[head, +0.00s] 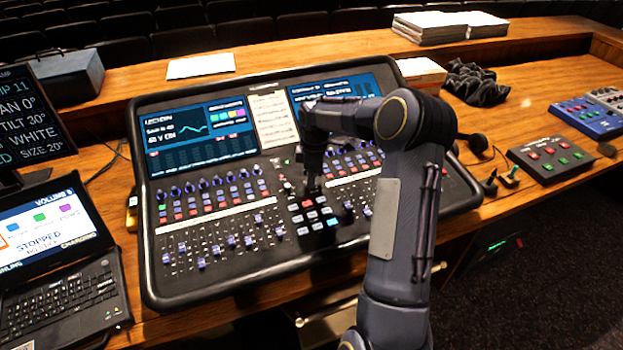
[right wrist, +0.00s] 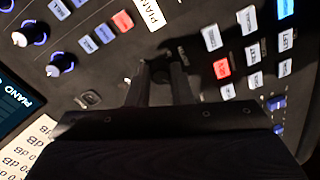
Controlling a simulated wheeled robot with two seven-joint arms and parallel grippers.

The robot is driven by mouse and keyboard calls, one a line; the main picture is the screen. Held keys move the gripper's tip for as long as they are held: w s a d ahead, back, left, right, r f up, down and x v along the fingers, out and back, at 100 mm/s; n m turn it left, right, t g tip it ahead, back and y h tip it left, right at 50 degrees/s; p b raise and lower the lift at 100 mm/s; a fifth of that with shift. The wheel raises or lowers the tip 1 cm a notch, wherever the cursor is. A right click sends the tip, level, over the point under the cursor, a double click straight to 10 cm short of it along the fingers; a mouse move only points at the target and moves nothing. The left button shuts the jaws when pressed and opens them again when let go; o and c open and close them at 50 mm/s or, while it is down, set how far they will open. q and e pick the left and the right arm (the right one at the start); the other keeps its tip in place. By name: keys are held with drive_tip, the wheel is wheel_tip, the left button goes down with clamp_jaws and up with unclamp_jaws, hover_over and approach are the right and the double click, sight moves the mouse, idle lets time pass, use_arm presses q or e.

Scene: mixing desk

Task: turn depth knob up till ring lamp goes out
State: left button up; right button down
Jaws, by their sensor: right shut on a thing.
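The mixing desk (head: 160,290) lies tilted on the wooden counter. My right gripper (head: 313,190) points down at its middle section, just above a block of red, white and blue buttons. In the right wrist view, the right gripper's two fingers (right wrist: 160,76) are closed around a small dark knob (right wrist: 158,70), which seems to be the depth knob; its label cannot be read. In the head view the gripper hides this knob. I cannot pick out a lit ring lamp in either view. My left gripper is not in view.
Rows of small knobs, buttons and faders surround the gripper closely. A laptop (head: 62,300) stands at the left. A small button box (head: 550,158), a blue box (head: 588,116) and a crumpled black cloth (head: 472,82) are at the right. Paper stacks (head: 432,28) lie at the back.

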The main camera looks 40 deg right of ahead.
drive_tip(key=m+b, duration=0.1)
drive_tip(key=m, duration=0.3)
drive_tip(key=shift+m, duration=0.4)
idle(0.4)
drive_tip(key=c, duration=1.3)
unclamp_jaws()
drive_tip(key=r, duration=0.4)
drive_tip(key=r+b, duration=0.1)
drive_tip(key=r, duration=0.1)
drive_tip(key=shift+s+r, duration=0.3)
drive_tip(key=shift+r, duration=0.1)
drive_tip(key=shift+s+r, duration=0.1)
drive_tip(key=shift+r, duration=0.4)
